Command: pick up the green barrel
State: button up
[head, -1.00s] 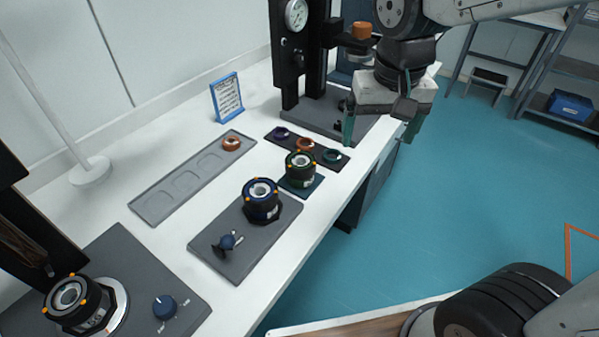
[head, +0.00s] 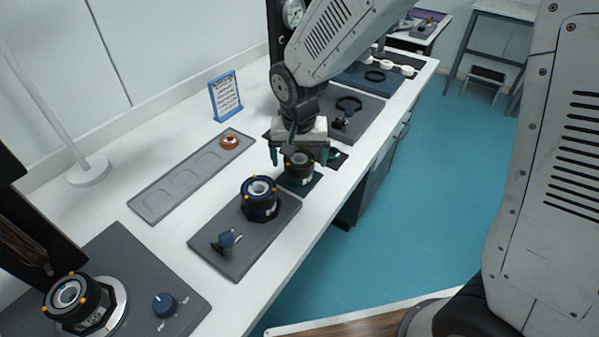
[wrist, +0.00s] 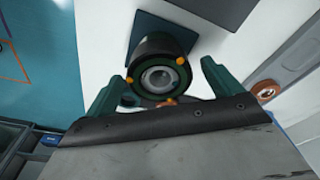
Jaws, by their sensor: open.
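The green barrel (head: 298,168) is a short dark cylinder with a green band and orange dots on its rim.
A blue-banded barrel (head: 260,198) stands on a grey plate (head: 225,262) nearby. A grey tray (head: 165,210) with an orange ring (head: 229,140) lies to the left. A blue-framed sign (head: 226,97) stands behind. Another barrel (head: 72,296) sits at the lower left.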

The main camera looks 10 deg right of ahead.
notch_tip(320, 180, down, 2)
jog(key=shift+w+f, duration=0.15)
jog(key=shift+f, duration=0.05)
jog(key=c, duration=1.1)
jog(key=shift+c, duration=0.2)
jog(key=shift+r, duration=0.15)
